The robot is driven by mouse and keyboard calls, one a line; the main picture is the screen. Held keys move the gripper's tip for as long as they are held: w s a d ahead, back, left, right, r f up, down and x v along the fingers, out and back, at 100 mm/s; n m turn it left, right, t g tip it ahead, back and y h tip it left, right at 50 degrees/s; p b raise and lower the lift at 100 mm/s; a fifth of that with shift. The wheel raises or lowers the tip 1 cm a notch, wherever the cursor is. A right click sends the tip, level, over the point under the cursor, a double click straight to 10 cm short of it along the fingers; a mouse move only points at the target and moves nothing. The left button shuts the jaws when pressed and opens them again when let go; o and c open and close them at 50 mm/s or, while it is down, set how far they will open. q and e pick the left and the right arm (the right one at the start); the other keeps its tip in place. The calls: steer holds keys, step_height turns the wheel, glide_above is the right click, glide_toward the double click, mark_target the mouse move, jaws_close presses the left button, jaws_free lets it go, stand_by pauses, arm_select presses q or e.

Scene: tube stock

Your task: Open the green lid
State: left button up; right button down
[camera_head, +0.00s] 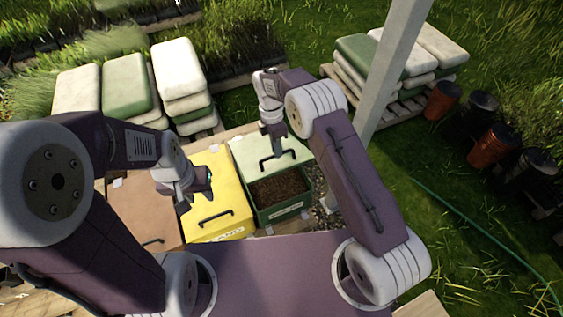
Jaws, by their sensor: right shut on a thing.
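The green lid (258,147) belongs to the green box (266,217) right of the yellow one. It is tilted up and back, and brown, soil-like filling (279,187) shows in the opening in front of it. My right gripper (278,152) comes down at the lid's black handle (289,154) and is shut on it; the exact contact is small in this view. My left gripper (184,199) hangs above the left part of the yellow lid (219,182), apart from the black handle there. Its finger gap is too small to make out.
A brown-lidded box (140,208) stands left of the yellow one. Stacked sacks (180,70) lie behind, and more (420,45) at the back right. A pale post (390,70) rises close to my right arm. Dark and orange pots (490,145) and a green hose (480,230) lie right.

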arm_select(q)
steer(key=shift+s+r+p, duration=0.2)
steer(key=shift+r+p, duration=0.25)
steer(key=shift+r, duration=0.15)
arm_select(e)
steer(key=shift+w+a+r, duration=0.3)
steer(key=shift+w+r, duration=0.45)
steer(key=shift+w+a+r, duration=0.25)
steer(key=shift+w+r, duration=0.45)
steer(key=shift+w, duration=0.05)
steer(key=c, duration=1.9)
jaws_free()
steer(key=o, duration=0.4)
steer(key=shift+w+f, duration=0.1)
steer(key=shift+w, duration=0.05)
arm_select(q)
steer(key=shift+w+a+f, duration=0.15)
steer(key=shift+w+a, duration=0.05)
steer(key=shift+w, duration=0.45)
arm_select(e)
steer(key=shift+o, duration=0.2)
steer(key=shift+w+a+f, duration=0.1)
steer(key=shift+w+a, duration=0.1)
steer(key=shift+w, duration=0.2)
arm_select(q)
steer(key=shift+s, duration=0.15)
arm_select(e)
steer(key=shift+s+d, duration=0.1)
steer(key=shift+s, duration=0.05)
